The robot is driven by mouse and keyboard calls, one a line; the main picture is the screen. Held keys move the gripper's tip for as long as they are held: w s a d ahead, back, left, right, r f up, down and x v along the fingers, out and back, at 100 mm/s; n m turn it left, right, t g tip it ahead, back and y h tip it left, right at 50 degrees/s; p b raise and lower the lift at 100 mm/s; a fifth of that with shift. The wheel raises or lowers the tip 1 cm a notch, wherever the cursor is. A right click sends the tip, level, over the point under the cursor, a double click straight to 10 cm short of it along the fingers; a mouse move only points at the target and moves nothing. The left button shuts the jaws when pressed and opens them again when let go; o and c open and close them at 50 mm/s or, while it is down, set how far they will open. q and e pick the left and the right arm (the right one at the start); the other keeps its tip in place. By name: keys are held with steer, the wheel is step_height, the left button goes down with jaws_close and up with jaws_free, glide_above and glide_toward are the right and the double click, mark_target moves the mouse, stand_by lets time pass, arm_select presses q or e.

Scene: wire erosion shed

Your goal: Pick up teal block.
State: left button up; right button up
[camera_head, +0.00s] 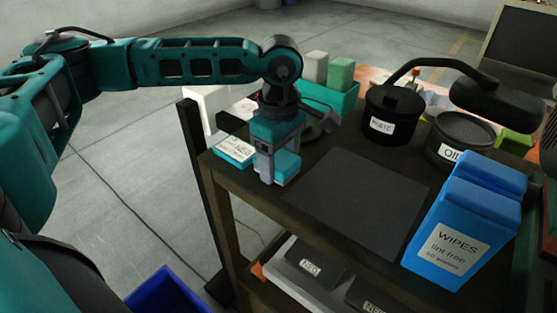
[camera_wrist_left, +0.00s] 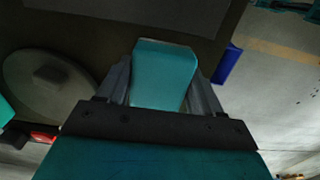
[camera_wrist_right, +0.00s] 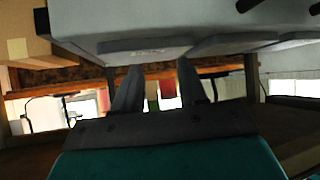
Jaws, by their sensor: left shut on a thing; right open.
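The teal block (camera_head: 286,166) is at the left front edge of the dark table top in the head view. My left gripper (camera_head: 273,172) points down over it, its fingers on the block. In the left wrist view the teal block (camera_wrist_left: 164,75) sits between the two fingers of my left gripper (camera_wrist_left: 165,90), which is shut on it. Whether the block touches the table is hard to tell. My right gripper (camera_wrist_right: 152,85) is open and empty in the right wrist view, below a grey surface. It does not show in the head view.
A dark mat (camera_head: 355,200) lies right of the block. A blue wipes box (camera_head: 465,225) stands at the right front. Black pots (camera_head: 391,117), a teal bin (camera_head: 335,98) with pale blocks, and a white-and-teal labelled box (camera_head: 235,150) crowd the back and left. A lower shelf holds labelled dark items (camera_head: 313,265).

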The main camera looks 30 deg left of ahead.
mark_target(280, 158)
arm_select(q)
step_height(280, 158, up, 20)
stand_by(0.4)
